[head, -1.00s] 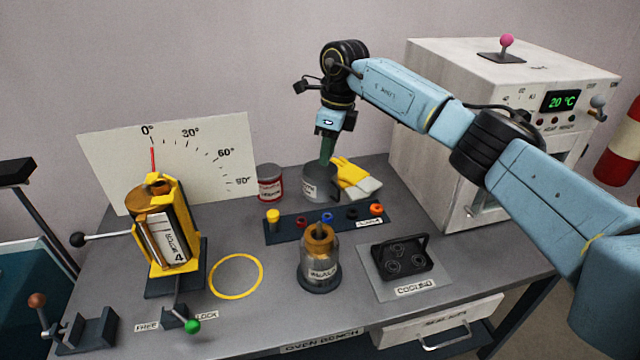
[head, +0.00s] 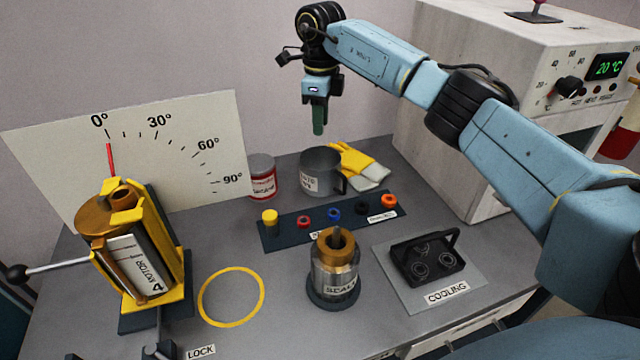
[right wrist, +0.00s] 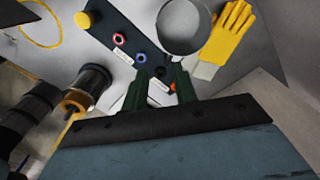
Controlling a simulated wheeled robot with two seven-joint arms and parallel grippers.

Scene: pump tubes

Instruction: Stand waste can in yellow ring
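The waste can (head: 318,180) is a grey open-topped metal can with a white label and a side handle. It stands upright at the back of the bench; its round opening also shows in the right wrist view (right wrist: 186,28). The yellow ring (head: 204,306) lies flat and empty on the bench, front left of the can. My right gripper (head: 318,130) hangs fingers down above the can, clear of its rim. In the right wrist view its two green fingers (right wrist: 160,85) are apart with nothing between them. My left gripper is not in view.
A red-and-white can (head: 262,178) stands just left of the waste can, yellow gloves (head: 362,165) lie right. A dark strip with coloured caps (head: 283,234) and a brass-topped cylinder (head: 335,265) are in front. A yellow tilting holder (head: 170,240) stands left of the ring.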

